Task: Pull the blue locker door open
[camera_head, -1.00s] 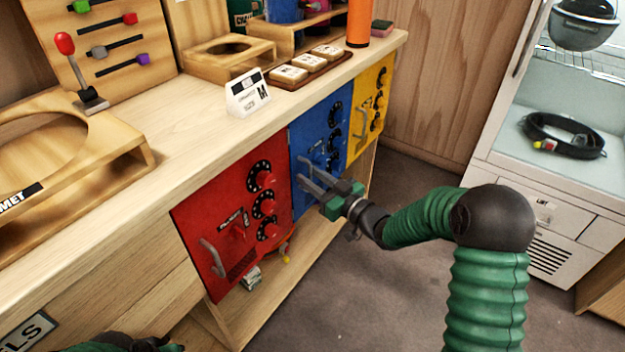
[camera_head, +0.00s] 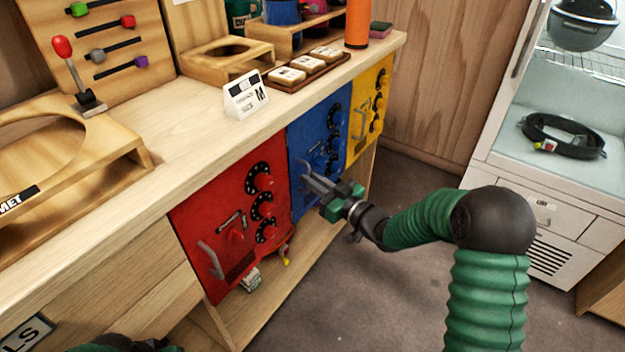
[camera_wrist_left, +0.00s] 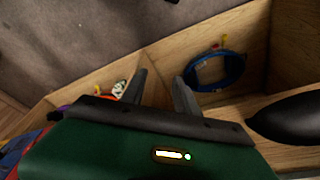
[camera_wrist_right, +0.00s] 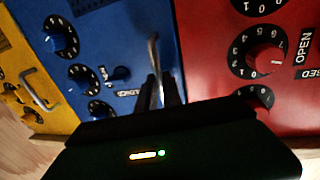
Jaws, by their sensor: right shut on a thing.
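The blue locker door (camera_head: 318,140) sits between the red and yellow doors under the counter. It looks flush with them; no clear gap shows. It has several black dials and a grey bar handle (camera_head: 304,167) on its left side. My right gripper (camera_head: 311,182) is at this handle. In the right wrist view, the handle (camera_wrist_right: 153,52) runs down between the close-set fingers of the right gripper (camera_wrist_right: 161,84), which is shut on it. My left gripper (camera_wrist_left: 161,86) has its fingers apart and empty in the left wrist view; only dark green parts of that arm show at the head view's bottom left.
The red door (camera_head: 225,200) and yellow door (camera_head: 368,100) flank the blue one. The wooden counter (camera_head: 190,135) above holds a size card (camera_head: 246,95) and wooden stands. Open floor (camera_head: 350,290) lies in front. A white cabinet (camera_head: 540,190) stands at the right.

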